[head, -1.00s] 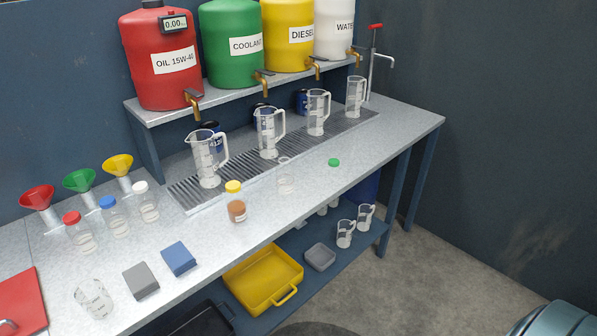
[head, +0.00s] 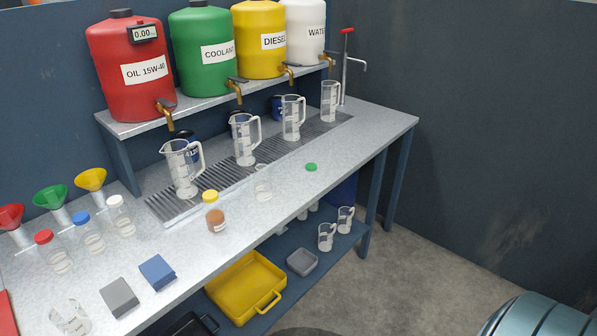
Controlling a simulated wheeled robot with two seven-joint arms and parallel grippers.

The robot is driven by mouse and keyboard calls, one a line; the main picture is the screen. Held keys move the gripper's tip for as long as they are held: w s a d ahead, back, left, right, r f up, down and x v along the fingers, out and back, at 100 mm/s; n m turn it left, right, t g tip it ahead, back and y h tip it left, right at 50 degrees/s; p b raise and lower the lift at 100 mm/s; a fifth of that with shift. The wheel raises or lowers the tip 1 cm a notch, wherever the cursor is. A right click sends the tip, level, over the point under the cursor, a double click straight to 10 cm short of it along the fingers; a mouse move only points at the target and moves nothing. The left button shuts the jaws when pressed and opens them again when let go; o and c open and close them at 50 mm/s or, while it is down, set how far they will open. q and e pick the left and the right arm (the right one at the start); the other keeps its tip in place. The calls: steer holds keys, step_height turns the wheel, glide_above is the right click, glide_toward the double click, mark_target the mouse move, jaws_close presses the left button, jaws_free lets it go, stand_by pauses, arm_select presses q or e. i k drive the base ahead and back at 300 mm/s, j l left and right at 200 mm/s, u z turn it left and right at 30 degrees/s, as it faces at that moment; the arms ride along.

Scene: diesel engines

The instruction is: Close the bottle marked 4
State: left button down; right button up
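An open clear bottle (head: 263,185) without a cap stands on the bench, just in front of the drain grate. A green cap (head: 311,167) lies on the bench to its right, apart from it. A bottle with brown contents and a yellow cap (head: 215,218) stands to its left. Capped clear bottles with a red cap (head: 58,258), a blue cap (head: 91,236) and a white cap (head: 121,218) stand in a row at the left. No number is readable on any bottle. Neither gripper is in view.
Measuring jugs (head: 183,172) stand on the drain grate (head: 225,182) below the taps. Funnels (head: 52,198), a grey block (head: 119,297), a blue block (head: 157,271) and a clear beaker (head: 70,317) are at left. A yellow tray (head: 245,285) sits below. The bench around the green cap is clear.

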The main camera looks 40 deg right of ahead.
mark_target(262, 185)
steer(key=i+l, duration=0.25)
steer(key=l, duration=0.2)
steer(key=i+l+z, duration=0.1)
steer(key=i+l, duration=0.15)
steer(key=l, duration=0.15)
steer(key=i+l, duration=0.25)
steer(key=l, duration=0.15)
steer(key=i+l+z, duration=0.1)
steer(key=i+l, duration=0.15)
steer(key=l, duration=0.2)
